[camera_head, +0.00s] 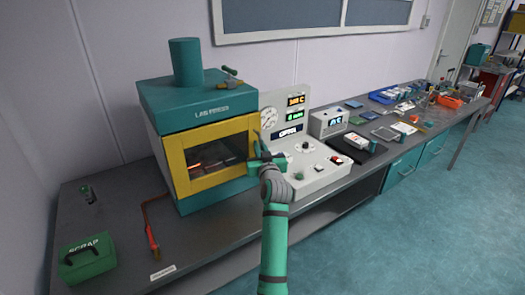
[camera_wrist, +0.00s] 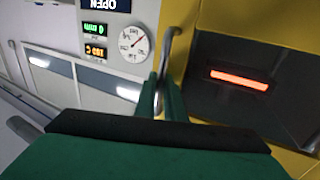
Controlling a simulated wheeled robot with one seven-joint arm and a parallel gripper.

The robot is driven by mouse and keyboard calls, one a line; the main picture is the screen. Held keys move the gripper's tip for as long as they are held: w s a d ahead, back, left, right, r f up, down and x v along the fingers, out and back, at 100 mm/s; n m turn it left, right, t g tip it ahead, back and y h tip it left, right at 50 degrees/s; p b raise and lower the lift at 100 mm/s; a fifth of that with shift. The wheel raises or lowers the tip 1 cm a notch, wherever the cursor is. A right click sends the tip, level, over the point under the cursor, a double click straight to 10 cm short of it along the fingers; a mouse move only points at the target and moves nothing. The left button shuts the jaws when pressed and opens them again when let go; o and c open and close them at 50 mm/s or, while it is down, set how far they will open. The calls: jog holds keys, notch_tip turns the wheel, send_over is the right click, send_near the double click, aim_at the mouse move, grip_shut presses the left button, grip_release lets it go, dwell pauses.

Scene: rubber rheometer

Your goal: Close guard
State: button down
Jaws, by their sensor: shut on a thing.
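The guard (camera_head: 176,170) is a yellow frame with a dark window on the front of the teal lab press (camera_head: 200,110). It stands across the press opening; whether a small gap is left at its edge I cannot tell. A red-orange glow shows through the window, also in the wrist view beside the yellow frame (camera_wrist: 225,20). My gripper (camera_head: 259,158) is at the guard's right edge. In the wrist view its green fingers (camera_wrist: 160,97) are shut on the grey bar handle (camera_wrist: 171,45). The display (camera_head: 287,132) on the control panel reads OPEN.
The control console (camera_head: 318,178) with knobs and buttons stands close to the right of my gripper. A green scrap box (camera_head: 87,258) and a red-handled tool (camera_head: 152,240) lie at the left on the grey bench. Trays and small items fill the bench's far right.

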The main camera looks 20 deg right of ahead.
jog(key=shift+w, duration=0.1)
jog(key=c, duration=2.1)
grip_release()
jog(key=shift+a+r, duration=0.1)
jog(key=shift+a, duration=0.1)
jog(key=s, duration=0.3)
jog(key=s+a, duration=0.1)
jog(key=s, duration=0.6)
jog(key=shift+s+a, duration=0.2)
jog(key=shift+s, duration=0.3)
jog(key=shift+s+a, duration=0.55)
jog(key=shift+s, duration=1.4)
jog(key=shift+s+a, duration=0.55)
jog(key=shift+s, duration=1.45)
jog(key=shift+s+a, duration=0.55)
jog(key=shift+s, duration=1.4)
